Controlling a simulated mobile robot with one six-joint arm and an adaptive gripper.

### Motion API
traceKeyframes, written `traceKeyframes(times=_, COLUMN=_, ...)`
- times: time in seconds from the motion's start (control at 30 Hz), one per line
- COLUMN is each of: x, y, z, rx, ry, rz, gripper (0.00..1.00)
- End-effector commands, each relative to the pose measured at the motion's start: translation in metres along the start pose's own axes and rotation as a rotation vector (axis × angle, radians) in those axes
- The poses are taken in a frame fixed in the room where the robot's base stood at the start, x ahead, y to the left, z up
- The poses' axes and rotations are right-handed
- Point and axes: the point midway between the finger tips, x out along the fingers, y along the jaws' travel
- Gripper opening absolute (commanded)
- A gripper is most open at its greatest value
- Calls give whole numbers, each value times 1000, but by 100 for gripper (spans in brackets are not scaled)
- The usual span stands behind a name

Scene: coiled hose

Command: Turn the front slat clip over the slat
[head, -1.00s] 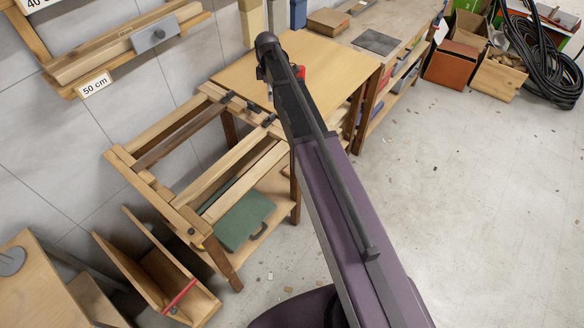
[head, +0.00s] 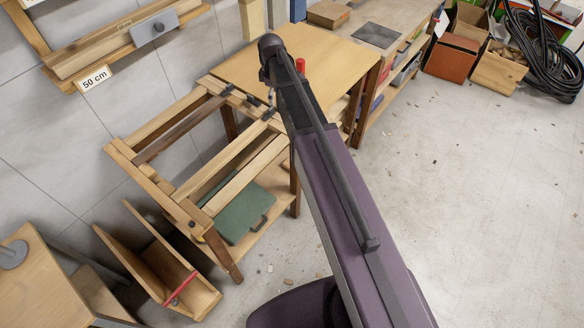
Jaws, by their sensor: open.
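A wooden frame (head: 158,184) with long slats stands left of my arm. Small dark clips sit along its far end rail: one by the dark brown slat (head: 180,130), one in the middle (head: 250,98), and the front slat clip (head: 268,114) at the far end of the light front slat (head: 226,157). The front clip is close beside my arm; it is too small to tell whether it lies over the slat. My arm runs up the picture and bends at a dark joint above the bench. My gripper is hidden behind the arm.
A wooden bench top (head: 235,70) adjoins the frame's far end, with a red object (head: 300,65) by my arm. A green case (head: 244,212) lies on the lower shelf. A wooden trough (head: 160,262) stands at front left. The floor (head: 460,200) at right is mostly clear.

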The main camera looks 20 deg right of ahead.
Motion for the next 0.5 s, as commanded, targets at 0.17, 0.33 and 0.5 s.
traceKeyframes(times=0.17, x=12, y=-24, z=12, rx=105, ry=0, rz=0, gripper=83)
traceKeyframes(times=0.33, x=21, y=-43, z=21, rx=207, ry=0, rz=0, gripper=83)
traceKeyframes(times=0.5, x=30, y=-62, z=31, rx=309, ry=0, rz=0, gripper=83)
